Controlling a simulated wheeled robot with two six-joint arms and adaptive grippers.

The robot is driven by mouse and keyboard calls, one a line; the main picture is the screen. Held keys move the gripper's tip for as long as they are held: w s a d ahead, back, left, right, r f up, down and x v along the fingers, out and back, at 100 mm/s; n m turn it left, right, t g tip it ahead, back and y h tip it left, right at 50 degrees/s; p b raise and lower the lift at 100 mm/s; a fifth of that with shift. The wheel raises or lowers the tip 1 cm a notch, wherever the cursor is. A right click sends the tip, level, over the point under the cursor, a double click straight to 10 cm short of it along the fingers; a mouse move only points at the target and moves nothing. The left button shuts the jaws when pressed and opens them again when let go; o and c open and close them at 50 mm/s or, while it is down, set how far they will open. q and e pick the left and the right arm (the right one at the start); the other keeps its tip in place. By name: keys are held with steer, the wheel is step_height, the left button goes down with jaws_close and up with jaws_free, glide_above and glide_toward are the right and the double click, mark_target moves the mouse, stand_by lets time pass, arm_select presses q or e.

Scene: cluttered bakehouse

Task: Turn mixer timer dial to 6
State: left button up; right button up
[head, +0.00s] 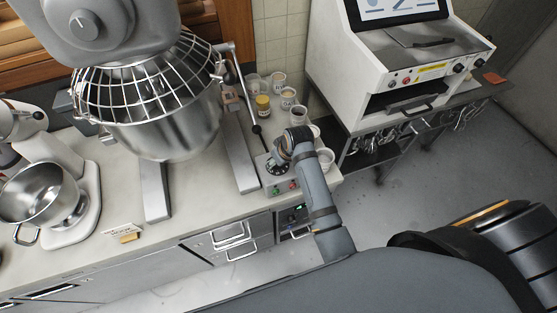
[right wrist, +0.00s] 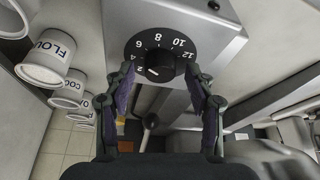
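The mixer timer dial (right wrist: 162,66) is a black round knob on a black disc with white numbers 2 to 12, on a grey control box (right wrist: 215,38). Its white mark points toward the 2. I see a gap at both sides; in the head view this gripper (head: 276,162) partly covers the dial. My left gripper is not in view.
A large mixer with a wire guard and steel bowl (head: 165,125) stands left of the box. Several labelled tubs (head: 288,98) stand behind and beside it. A black-knobbed lever (right wrist: 151,121) is near the gripper. A white machine (head: 400,60) stands at right.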

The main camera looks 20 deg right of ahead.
steer(key=v, duration=1.2)
